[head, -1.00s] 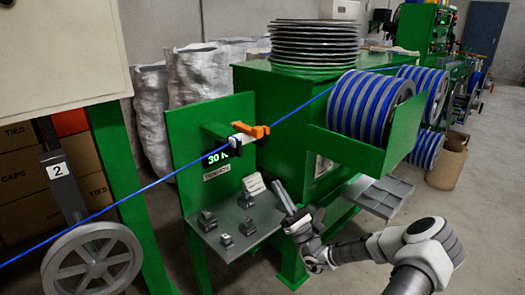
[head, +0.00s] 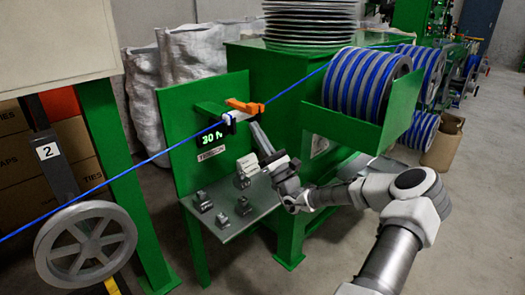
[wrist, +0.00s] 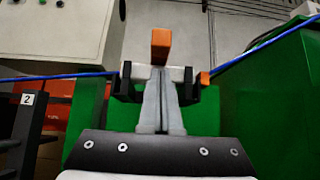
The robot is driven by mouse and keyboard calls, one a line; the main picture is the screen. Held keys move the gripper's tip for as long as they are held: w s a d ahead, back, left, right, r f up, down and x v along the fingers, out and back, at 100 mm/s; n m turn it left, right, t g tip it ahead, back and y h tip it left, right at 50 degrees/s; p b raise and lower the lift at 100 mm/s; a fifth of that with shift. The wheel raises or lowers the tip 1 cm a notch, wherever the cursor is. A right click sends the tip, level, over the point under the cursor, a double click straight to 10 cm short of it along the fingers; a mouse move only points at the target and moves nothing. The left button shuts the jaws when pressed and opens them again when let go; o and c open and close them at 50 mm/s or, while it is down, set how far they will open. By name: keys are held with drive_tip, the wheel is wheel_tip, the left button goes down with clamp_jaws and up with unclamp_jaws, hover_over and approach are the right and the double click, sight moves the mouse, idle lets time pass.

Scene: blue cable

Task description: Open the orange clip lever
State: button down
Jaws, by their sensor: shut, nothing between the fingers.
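The orange clip lever (head: 244,105) lies on top of a white and black clip (head: 236,117) on a green arm of the panel. The blue cable (head: 180,143) runs through the clip. My gripper (head: 256,128) is shut and empty, its fingertips close to the clip from the front right and just below the lever. In the wrist view the shut fingers (wrist: 161,75) point at the clip, and the orange lever (wrist: 161,47) stands right beyond the tips. Whether the tips touch the clip or lever I cannot tell.
A grey shelf (head: 229,232) with several small dark blocks sits below the clip. The green panel (head: 180,160) stands behind it. A green bin with a blue-striped spool (head: 352,82) is at the right, and a grey wheel (head: 85,244) at the lower left.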

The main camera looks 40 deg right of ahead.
drive_tip(key=shift+r+h, duration=0.3)
drive_tip(key=shift+r, duration=0.75)
drive_tip(key=shift+r, duration=0.1)
